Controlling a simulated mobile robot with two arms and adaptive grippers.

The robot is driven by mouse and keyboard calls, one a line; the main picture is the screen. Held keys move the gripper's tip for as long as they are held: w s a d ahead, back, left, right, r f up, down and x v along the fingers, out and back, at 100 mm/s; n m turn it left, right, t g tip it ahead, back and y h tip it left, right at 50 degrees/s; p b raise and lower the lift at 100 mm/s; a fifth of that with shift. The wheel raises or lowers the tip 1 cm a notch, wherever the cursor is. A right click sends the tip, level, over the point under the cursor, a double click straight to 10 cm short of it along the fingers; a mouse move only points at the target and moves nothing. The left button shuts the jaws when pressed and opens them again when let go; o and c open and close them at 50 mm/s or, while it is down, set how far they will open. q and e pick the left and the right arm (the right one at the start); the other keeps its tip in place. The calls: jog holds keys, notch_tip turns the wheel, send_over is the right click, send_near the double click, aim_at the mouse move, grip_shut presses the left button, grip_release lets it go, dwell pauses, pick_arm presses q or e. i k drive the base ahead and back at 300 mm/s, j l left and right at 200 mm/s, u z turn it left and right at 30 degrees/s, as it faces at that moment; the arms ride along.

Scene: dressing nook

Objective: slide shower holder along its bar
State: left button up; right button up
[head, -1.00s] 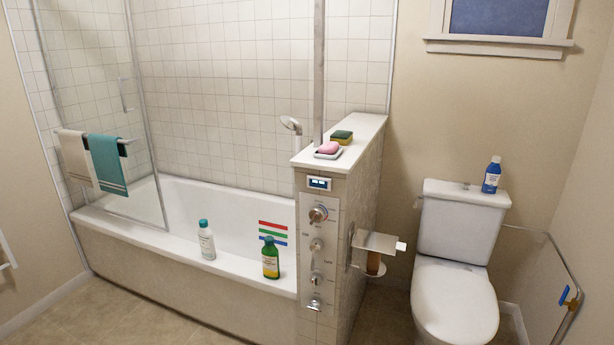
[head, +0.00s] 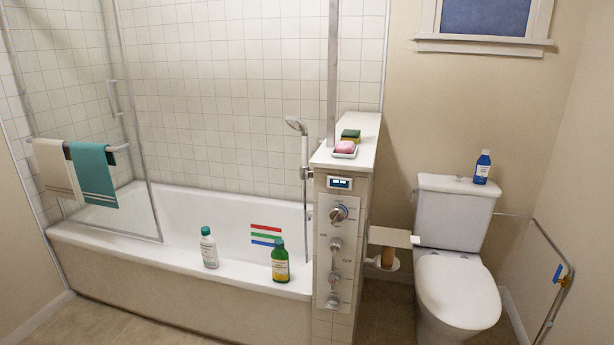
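The hand shower (head: 296,126) with its pale head stands at the right end of the tub, just left of the half wall. Its holder (head: 305,172) shows as a small dark piece below the shower handle. The thin bar (head: 306,215) runs down toward the tub rim, close beside the half wall. The half wall hides part of this area. Neither of my grippers is in the head view.
The bathtub (head: 150,262) has a white bottle (head: 208,248) and a green bottle (head: 280,262) on its front rim. A control panel (head: 337,255) faces the front of the half wall (head: 368,140). A toilet (head: 455,290) stands right. Floor at front left is clear.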

aim_at(304, 175)
jog(key=i+j+u, duration=0.15)
jog(key=i, duration=0.3)
jog(key=i+j+u, duration=0.1)
jog(key=i, duration=0.35)
